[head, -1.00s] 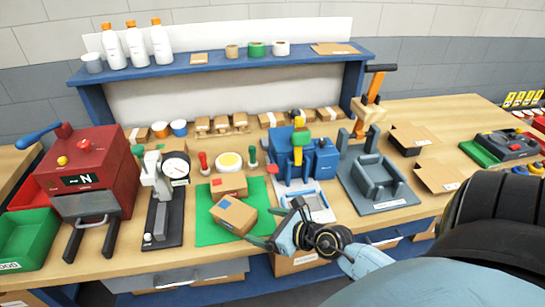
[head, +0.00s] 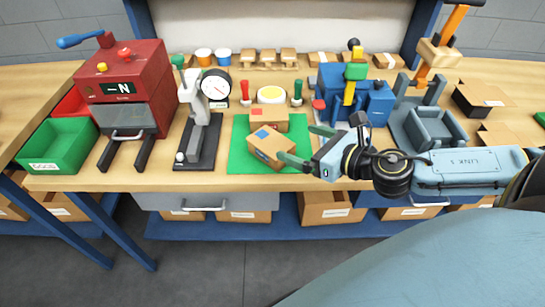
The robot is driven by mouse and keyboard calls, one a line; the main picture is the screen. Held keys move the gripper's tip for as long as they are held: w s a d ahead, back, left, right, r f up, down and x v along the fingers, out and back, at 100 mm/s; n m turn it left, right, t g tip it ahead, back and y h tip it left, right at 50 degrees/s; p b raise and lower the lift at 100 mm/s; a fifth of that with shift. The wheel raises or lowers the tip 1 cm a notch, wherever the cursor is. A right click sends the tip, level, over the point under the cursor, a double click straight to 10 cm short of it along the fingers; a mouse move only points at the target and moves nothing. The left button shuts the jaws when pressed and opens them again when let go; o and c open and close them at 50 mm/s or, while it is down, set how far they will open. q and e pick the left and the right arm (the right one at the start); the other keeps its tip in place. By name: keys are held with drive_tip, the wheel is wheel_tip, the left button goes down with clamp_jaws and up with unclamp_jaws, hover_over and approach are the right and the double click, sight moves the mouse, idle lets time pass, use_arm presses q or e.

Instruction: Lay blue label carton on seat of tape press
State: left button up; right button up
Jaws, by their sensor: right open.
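The blue label carton (head: 268,149) is a brown box with a small blue patch on top, lying at an angle on the green mat (head: 238,157). A second brown carton with a red mark (head: 262,118) lies just behind it. My right gripper (head: 308,146) is open and empty at the carton's right end. Its nearer green-tipped finger overlaps that end in the picture; I cannot tell if they touch. The grey stand with an orange lever (head: 455,22), apparently the tape press, has a grey cradle-like seat (head: 436,130) that looks empty. My left gripper is out of view.
A blue machine (head: 375,103) stands behind my right gripper, between mat and grey stand. A dial gauge stand (head: 200,140) and a red machine (head: 125,80) stand left of the mat. Open cardboard boxes (head: 480,98) lie right of the grey stand. The bench's front edge is close.

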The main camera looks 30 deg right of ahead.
sight(271, 142)
drive_tip(key=shift+w+d+f+g+h+b, duration=0.1)
drive_tip(key=shift+w+f+g+h+b, duration=0.15)
drive_tip(key=shift+f, duration=0.35)
drive_tip(key=shift+w+d+f+g+h+b, duration=0.1)
drive_tip(key=shift+w+f+g+h+b, duration=0.1)
drive_tip(key=shift+w+f+b, duration=0.3)
drive_tip(key=shift+w+d+f+g+h+b, duration=0.15)
drive_tip(key=shift+f+g, duration=0.1)
drive_tip(key=shift+f, duration=0.45)
drive_tip(key=x, duration=0.3)
drive_tip(key=shift+w+f, duration=0.1)
drive_tip(key=shift+w, duration=0.1)
drive_tip(key=shift+a+x, duration=0.2)
drive_tip(key=shift+x, duration=1.5)
drive_tip(key=shift+a+x, duration=0.2)
drive_tip(key=shift+x, duration=1.5)
drive_tip(key=shift+s, duration=0.1)
drive_tip(key=c, duration=1.2)
